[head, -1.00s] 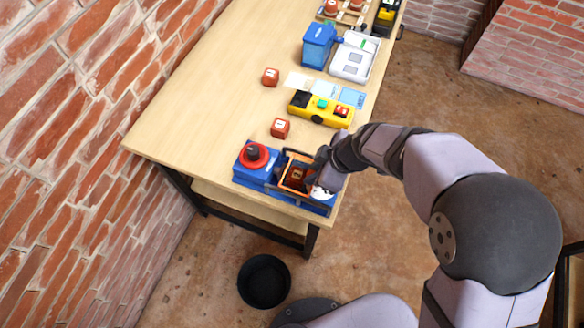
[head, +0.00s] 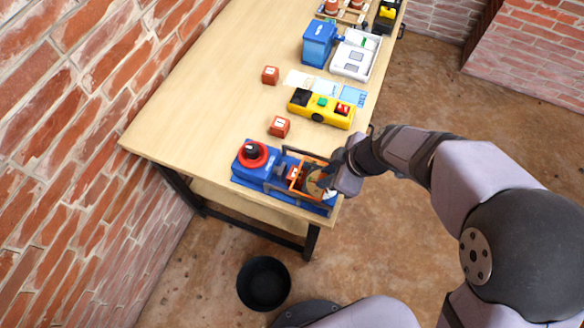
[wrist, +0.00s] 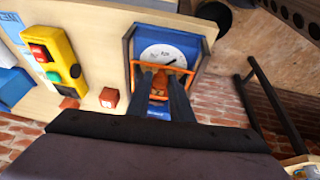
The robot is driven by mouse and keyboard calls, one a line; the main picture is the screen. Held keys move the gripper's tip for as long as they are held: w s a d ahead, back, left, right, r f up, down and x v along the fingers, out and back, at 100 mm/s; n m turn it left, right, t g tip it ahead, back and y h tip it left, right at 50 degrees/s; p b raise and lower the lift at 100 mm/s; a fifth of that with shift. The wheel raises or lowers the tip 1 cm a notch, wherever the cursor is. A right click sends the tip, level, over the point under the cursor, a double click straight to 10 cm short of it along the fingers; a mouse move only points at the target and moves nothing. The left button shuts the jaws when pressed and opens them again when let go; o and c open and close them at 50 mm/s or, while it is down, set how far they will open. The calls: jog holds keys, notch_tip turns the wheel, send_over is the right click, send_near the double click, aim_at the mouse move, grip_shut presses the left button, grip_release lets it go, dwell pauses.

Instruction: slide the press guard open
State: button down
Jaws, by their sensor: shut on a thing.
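The press (head: 250,176) is a blue unit at the near right corner of the table, with a red ring and black knob on its left end. Its guard (head: 291,182) is an orange frame between dark side rails. In the wrist view the guard's orange bar (wrist: 180,70) crosses below a white dial (wrist: 165,54) on the blue bed. My gripper (wrist: 162,82) is shut on the guard's orange handle, which shows between the fingers. In the head view my gripper (head: 326,180) is at the guard's right side and hides part of it. A small red piece shows by the guard's left side.
A red block (head: 279,126) and a yellow control box (head: 320,108) with green and red buttons stand behind the press. Another red block (head: 270,75), a blue bin (head: 318,44) and a white tray (head: 375,63) are further back. A black bucket (head: 264,283) stands on the floor.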

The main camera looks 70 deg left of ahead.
jog(key=shift+w+d+b, duration=0.75)
jog(key=shift+w+d, duration=0.15)
jog(key=shift+w, duration=0.2)
jog(key=c, duration=1.6)
grip_release()
jog(key=shift+d, duration=0.1)
jog(key=shift+c, duration=0.2)
jog(key=shift+r, duration=0.15)
notch_tip(320, 180, up, 7)
jog(key=p, duration=0.3)
jog(key=shift+p, duration=0.3)
